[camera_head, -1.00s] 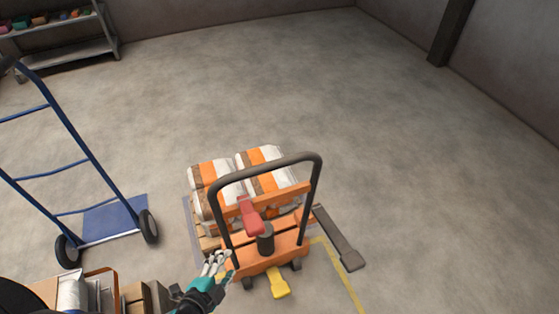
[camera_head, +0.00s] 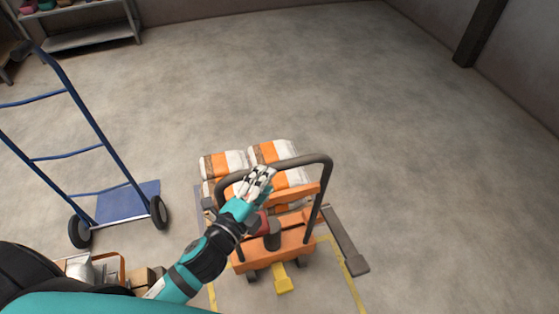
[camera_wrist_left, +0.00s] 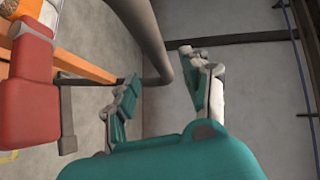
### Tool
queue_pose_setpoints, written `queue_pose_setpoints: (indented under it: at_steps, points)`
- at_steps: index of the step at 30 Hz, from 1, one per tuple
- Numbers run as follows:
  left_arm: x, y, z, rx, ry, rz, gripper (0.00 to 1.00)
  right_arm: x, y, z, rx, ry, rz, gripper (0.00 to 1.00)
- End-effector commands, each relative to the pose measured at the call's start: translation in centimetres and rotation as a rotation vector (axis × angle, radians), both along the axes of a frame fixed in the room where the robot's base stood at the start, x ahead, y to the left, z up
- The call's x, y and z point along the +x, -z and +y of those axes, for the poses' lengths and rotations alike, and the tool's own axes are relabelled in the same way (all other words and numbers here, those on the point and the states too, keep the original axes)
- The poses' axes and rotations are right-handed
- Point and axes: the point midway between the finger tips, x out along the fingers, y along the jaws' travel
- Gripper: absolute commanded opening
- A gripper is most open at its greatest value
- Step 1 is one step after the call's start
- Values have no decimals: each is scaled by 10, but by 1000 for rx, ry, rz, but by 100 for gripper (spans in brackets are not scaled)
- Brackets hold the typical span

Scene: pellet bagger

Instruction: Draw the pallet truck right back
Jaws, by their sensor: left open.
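The orange pallet truck (camera_head: 262,254) stands low in the head view with a black hoop handle (camera_head: 328,178). Bags with white and orange bands (camera_head: 226,164) lie stacked on the pallet behind the handle. My left gripper (camera_head: 260,180) is at the left part of the handle's top bar in the head view. In the left wrist view the open fingers (camera_wrist_left: 160,85) are spread, with the dark handle tube (camera_wrist_left: 148,35) passing close to and between their tips. Contact cannot be told. My right gripper is not in view.
A blue hand truck (camera_head: 90,160) stands at the left. A grey shelf (camera_head: 90,38) is at the back left wall. Yellow floor lines (camera_head: 348,285) edge the pallet truck. A dark fork-like bar (camera_head: 345,240) lies to its right. Open floor is behind and right.

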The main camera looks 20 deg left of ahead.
Motion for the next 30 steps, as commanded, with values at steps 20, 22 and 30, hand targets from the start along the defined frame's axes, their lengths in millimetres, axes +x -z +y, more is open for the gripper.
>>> queue_pose_setpoints:
  at_steps: [20,22,30]
  points:
    - [72,11,-15,-1,0,2,48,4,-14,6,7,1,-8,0]
    - [72,11,-15,-2,0,1,48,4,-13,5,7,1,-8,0]
    - [71,11,-15,-2,0,1,20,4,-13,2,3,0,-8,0]
